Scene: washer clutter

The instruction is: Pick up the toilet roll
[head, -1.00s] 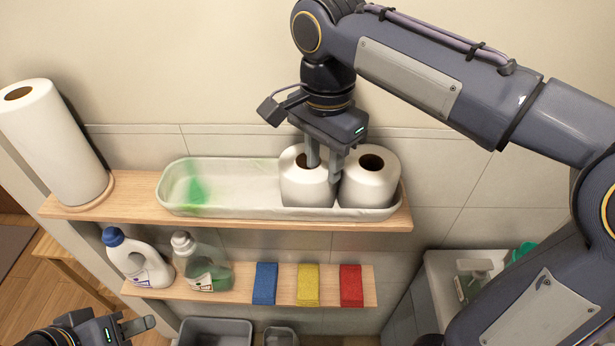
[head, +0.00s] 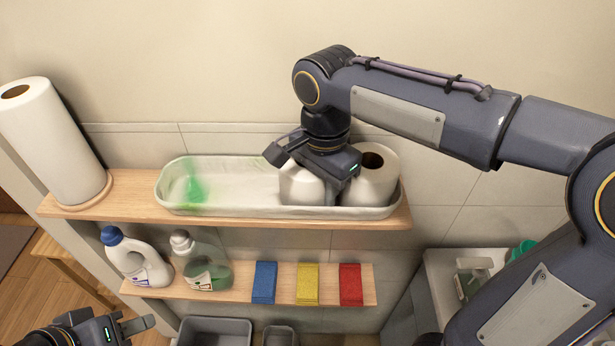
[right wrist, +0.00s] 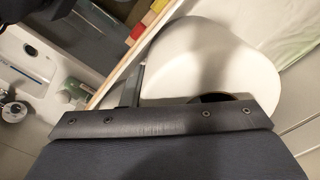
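Two white toilet rolls stand upright side by side at the right end of a long pale tray (head: 235,212) on the upper wooden shelf. My right gripper (head: 322,180) is low over the left toilet roll (head: 300,186), and its body hides the top of that roll. The right toilet roll (head: 374,178) stands just beside it. In the right wrist view a white roll (right wrist: 205,70) is close under the gripper, with one finger at its side; the other finger is hidden. Whether the fingers grip cannot be seen. My left gripper (head: 128,328) is at the lower left, away from the rolls.
A paper towel roll (head: 50,140) stands at the shelf's left end. A blurred green thing (head: 192,188) is in the tray's left part. The lower shelf holds bottles (head: 203,262) and blue, yellow and red sponges (head: 307,284). The tray's middle is clear.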

